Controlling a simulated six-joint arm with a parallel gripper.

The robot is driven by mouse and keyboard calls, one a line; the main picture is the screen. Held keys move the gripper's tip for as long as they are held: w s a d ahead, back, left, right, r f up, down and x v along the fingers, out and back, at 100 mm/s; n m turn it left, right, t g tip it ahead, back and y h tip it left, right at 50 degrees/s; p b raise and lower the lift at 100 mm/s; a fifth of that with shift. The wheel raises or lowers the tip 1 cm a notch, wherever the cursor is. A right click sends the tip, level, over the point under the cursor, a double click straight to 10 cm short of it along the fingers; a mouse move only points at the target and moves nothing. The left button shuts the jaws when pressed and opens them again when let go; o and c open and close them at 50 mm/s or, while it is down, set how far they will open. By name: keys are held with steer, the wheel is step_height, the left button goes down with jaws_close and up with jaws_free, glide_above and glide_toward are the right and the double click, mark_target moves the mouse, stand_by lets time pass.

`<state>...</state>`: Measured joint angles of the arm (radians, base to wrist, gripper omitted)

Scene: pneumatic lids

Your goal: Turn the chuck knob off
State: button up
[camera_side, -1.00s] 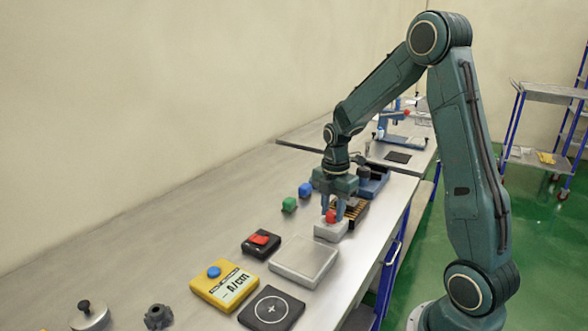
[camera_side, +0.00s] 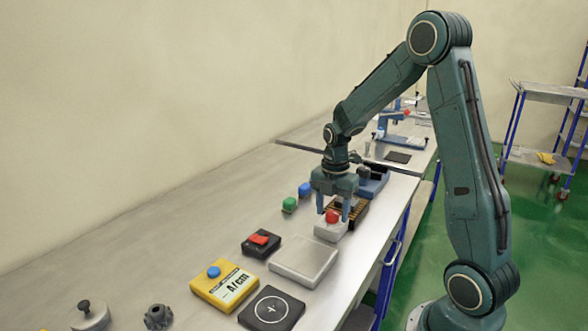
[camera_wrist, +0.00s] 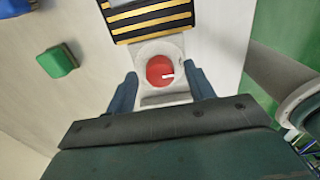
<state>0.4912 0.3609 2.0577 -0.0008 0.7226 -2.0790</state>
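The red chuck knob (camera_side: 333,216) sits on a small light grey box (camera_side: 327,234) on the bench. In the wrist view the round knob (camera_wrist: 160,71) carries a short white mark that points right. My gripper (camera_side: 334,212) is over the box, pointing down. In the wrist view its two fingers (camera_wrist: 163,92) are spread wide, one on each side of the box and knob. They appear apart from the knob, with nothing between them but the knob area.
A black-and-gold slotted rack (camera_wrist: 150,18) stands right behind the knob box. Green (camera_side: 289,204) and blue (camera_side: 305,189) blocks lie to the left. A metal plate (camera_side: 303,262), a red-switch box (camera_side: 261,243) and a yellow box (camera_side: 225,286) are nearer the camera.

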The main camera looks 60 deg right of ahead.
mark_target(332, 214)
steer(key=shift+r, duration=0.1)
step_height(332, 214, up, 14)
stand_by(1.0)
steer(key=s+a+r+m+t, duration=0.2)
steer(key=s+a+m+t, duration=0.3)
steer(key=s+a+m, duration=1.1)
steer(key=shift+a+r+m+t, duration=0.25)
steer(key=shift+a+m+t, duration=0.05)
steer(key=shift+a+m, duration=0.8)
stand_by(0.5)
